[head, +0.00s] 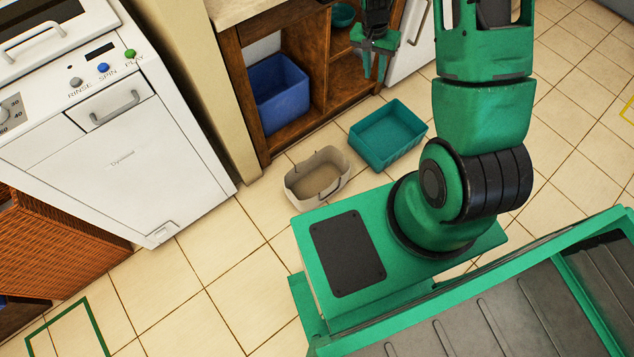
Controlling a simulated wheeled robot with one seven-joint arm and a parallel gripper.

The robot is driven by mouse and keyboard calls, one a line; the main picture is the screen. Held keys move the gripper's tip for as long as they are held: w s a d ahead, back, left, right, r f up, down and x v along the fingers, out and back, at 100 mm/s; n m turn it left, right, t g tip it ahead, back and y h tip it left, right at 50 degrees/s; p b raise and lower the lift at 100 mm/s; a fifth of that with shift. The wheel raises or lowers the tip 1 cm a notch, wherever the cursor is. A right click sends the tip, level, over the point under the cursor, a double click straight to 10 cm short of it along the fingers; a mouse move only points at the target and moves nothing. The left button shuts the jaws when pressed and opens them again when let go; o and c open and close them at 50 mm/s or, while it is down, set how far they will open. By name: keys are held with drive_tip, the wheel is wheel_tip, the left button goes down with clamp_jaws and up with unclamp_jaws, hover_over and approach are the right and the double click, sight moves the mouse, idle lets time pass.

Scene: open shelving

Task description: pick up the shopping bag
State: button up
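A beige open-topped container with handle openings (326,196), which looks like the shopping bag, stands upright on the tiled floor in front of the wooden shelving. Its top is open and its inside looks empty. My gripper (374,76) is above and to the right of it in the picture, in front of the shelf opening. Its two green fingers point down and are apart, with nothing seen between them. The gripper is clear of the bag.
A teal bin (396,153) stands on the floor close to the right of the bag. A blue bin (282,105) sits in the wooden shelving (240,82). A white washing machine (140,165) and wicker basket (60,245) are at left. Floor left of the bag is clear.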

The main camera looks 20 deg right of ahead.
drive_tip(key=w+a+f, duration=0.2)
drive_tip(key=a+f, duration=0.1)
drive_tip(key=f, duration=0.9)
drive_tip(key=m+y, duration=0.2)
drive_tip(key=m, duration=0.3)
hover_over(330, 184)
wheel_tip(330, 184, down, 35)
drive_tip(key=shift+w+r, duration=0.15)
drive_tip(key=shift+r, duration=0.05)
wheel_tip(330, 184, down, 4)
drive_tip(key=shift+f, duration=0.15)
wheel_tip(330, 184, down, 6)
drive_tip(key=shift+a, duration=0.15)
drive_tip(key=shift+f, duration=0.1)
clamp_jaws()
